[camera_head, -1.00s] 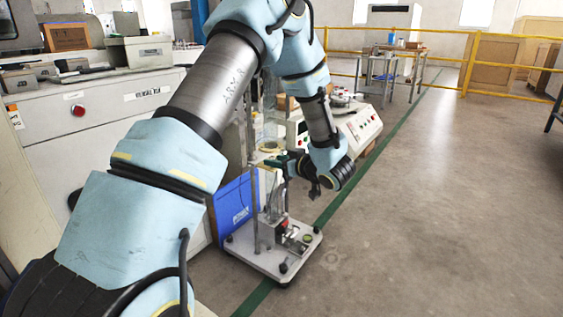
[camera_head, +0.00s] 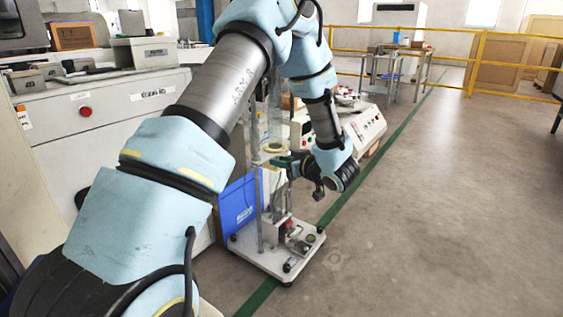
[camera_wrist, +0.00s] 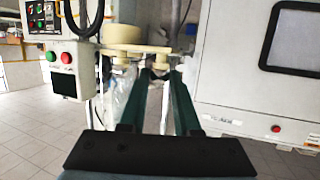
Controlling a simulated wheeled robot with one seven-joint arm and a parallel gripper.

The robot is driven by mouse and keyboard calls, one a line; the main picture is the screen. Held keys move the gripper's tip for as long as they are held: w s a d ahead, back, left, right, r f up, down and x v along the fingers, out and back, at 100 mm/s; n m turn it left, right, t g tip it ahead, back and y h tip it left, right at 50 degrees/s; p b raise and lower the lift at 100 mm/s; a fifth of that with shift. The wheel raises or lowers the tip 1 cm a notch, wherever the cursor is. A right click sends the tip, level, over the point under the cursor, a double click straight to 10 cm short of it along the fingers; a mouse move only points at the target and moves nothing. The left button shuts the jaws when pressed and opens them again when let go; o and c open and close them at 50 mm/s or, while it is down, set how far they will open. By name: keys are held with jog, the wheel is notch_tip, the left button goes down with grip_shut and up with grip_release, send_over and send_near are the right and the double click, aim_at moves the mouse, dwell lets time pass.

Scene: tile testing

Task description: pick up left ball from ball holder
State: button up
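My gripper (camera_head: 270,163) points left beside the upright test stand, its green fingers just below a cream round part (camera_head: 273,147). In the wrist view my two green fingers (camera_wrist: 159,75) reach forward with a gap between their tips. A small dark shape shows at that gap; I cannot tell whether it is a ball. The cream round part (camera_wrist: 121,34) with a flat cream plate (camera_wrist: 135,49) stands just beyond the tips, slightly left; it may be the ball holder. No ball can be made out clearly in either view.
The stand's white base plate (camera_head: 262,256) rests on the floor beside a blue case (camera_head: 238,203). Metal posts rise close to my fingers. A white machine (camera_head: 362,130) stands behind my wrist. A control box (camera_wrist: 65,70) is at left in the wrist view. Open floor lies right.

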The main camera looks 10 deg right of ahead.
grip_shut()
jog(key=s+d+r+p, duration=0.2)
jog(key=s+r+p, duration=0.3)
jog(key=p, duration=0.1)
jog(key=shift+s+d, duration=0.15)
jog(key=shift+d, duration=0.1)
dwell(1.1)
